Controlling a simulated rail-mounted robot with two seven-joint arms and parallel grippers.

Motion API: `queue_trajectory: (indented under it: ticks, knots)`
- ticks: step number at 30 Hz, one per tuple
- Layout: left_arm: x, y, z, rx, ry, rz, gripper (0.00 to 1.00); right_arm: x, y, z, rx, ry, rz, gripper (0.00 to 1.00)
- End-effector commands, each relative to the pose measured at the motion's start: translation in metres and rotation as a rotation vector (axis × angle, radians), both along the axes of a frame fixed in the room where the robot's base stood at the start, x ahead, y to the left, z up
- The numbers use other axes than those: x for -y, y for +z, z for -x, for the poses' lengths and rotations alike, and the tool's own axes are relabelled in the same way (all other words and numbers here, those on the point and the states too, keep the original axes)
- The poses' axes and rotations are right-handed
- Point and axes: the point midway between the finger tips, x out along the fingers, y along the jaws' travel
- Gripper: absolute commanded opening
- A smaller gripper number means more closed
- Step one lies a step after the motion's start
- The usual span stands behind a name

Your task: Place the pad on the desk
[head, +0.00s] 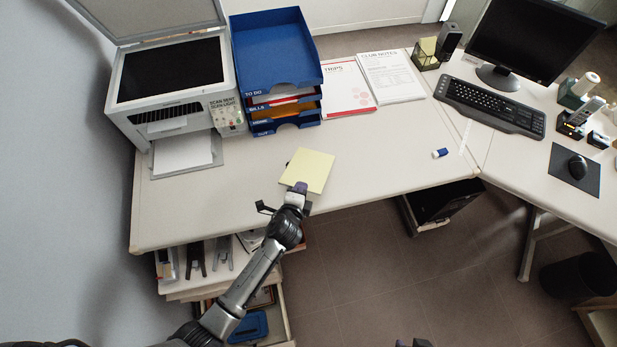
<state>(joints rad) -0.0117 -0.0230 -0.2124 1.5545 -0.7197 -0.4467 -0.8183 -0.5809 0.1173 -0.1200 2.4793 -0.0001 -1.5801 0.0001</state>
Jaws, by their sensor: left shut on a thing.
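The pale yellow pad (308,168) is over the front part of the white desk (230,205), between the blue tray stack and the desk's front edge. My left gripper (299,188) reaches in from below and is shut on the pad's near edge. I cannot tell whether the pad touches the desktop or is held just above it. A small dark part at the bottom edge of the head view seems to be my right gripper (413,343); its fingers cannot be made out.
A scanner-printer (170,80) and blue letter trays (275,50) stand at the back left. Papers (345,88), a keyboard (490,105) and a monitor (530,38) are to the right. A blue-and-white eraser (440,153) lies near the front edge. Open desktop surrounds the pad.

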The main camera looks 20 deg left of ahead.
Motion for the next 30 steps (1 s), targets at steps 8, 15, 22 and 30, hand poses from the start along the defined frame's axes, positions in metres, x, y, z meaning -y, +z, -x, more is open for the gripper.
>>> queue_trajectory:
  ticks: [8, 15, 22, 30]
  knots:
    - [0.000, 0.001, 0.000, 0.000, 0.000, 0.001, 0.25, 0.000, 0.001, 0.000, 0.001, 0.002, 0.001, 0.43]
    - [0.000, 0.001, 0.001, 0.000, 0.000, 0.001, 0.25, 0.001, 0.002, 0.000, 0.001, 0.004, 0.005, 0.43]
    - [0.002, 0.011, 0.020, -0.001, 0.000, 0.002, 0.25, 0.001, 0.017, 0.000, 0.002, 0.004, 0.005, 0.43]
    - [0.005, 0.022, 0.050, -0.002, 0.000, 0.001, 0.25, 0.001, 0.034, -0.001, 0.002, 0.004, 0.005, 0.43]
